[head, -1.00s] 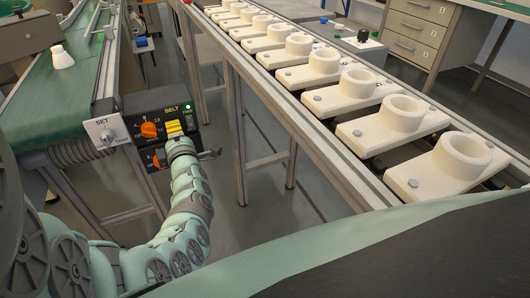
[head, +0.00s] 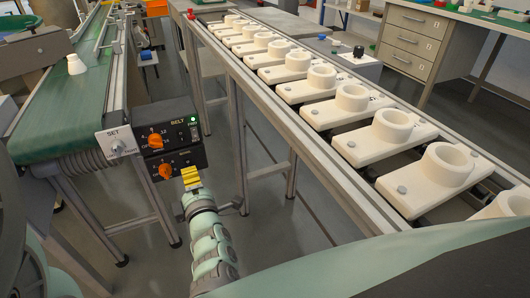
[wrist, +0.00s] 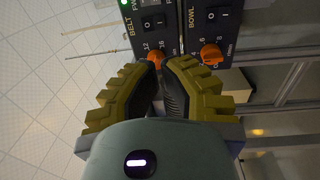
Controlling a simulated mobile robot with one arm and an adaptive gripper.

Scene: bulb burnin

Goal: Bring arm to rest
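My arm (head: 212,245) reaches up from the bottom of the head view. My gripper (head: 190,174) has yellow fingers and is just below the front of the dark control box (head: 172,137). In the wrist view my gripper (wrist: 162,62) has its fingers together, with only a narrow dark gap further back and nothing seen between them. The BELT knob (head: 155,141) and the BOWL knob (wrist: 211,54) are orange and lie beyond the fingertips. I cannot tell whether the fingers touch the box.
A green belt conveyor (head: 75,100) carrying a white bulb-shaped piece (head: 76,65) stands at left. A rail (head: 330,170) with several white socket fixtures (head: 440,175) runs along the right. Metal legs (head: 242,150) stand close by.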

